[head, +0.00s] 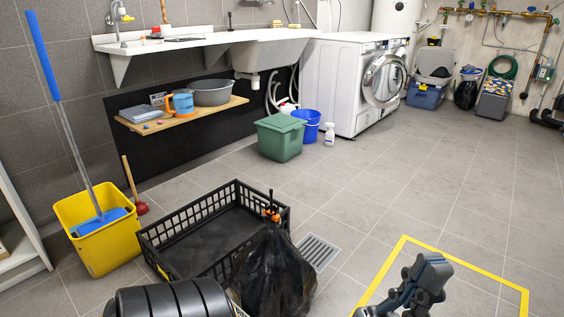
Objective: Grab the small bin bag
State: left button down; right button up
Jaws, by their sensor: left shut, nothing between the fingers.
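A black bin bag (272,272) with a gathered neck and an orange tie stands upright on the floor at the bottom middle. It overlaps the near right corner of a black slatted crate (163,238). Its lower end is cut off by the picture edge. My left gripper (430,274) is at the lower right, well to the right of the bag and apart from it. It is shut and empty, above the floor by a yellow taped outline (463,262). My right gripper is not in view.
A yellow bucket (105,252) with a blue-handled tool stands left of the crate. A floor drain (318,252) lies right of the bag. A green bin (280,138), a blue bucket (308,126) and a washing machine (352,85) stand farther back. The floor at right is clear.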

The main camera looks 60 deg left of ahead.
aim_at(270, 277)
jog(key=i+u, duration=0.1)
jog(key=u, duration=0.75)
jog(key=i+l+u, duration=0.1)
jog(key=u, duration=1.25)
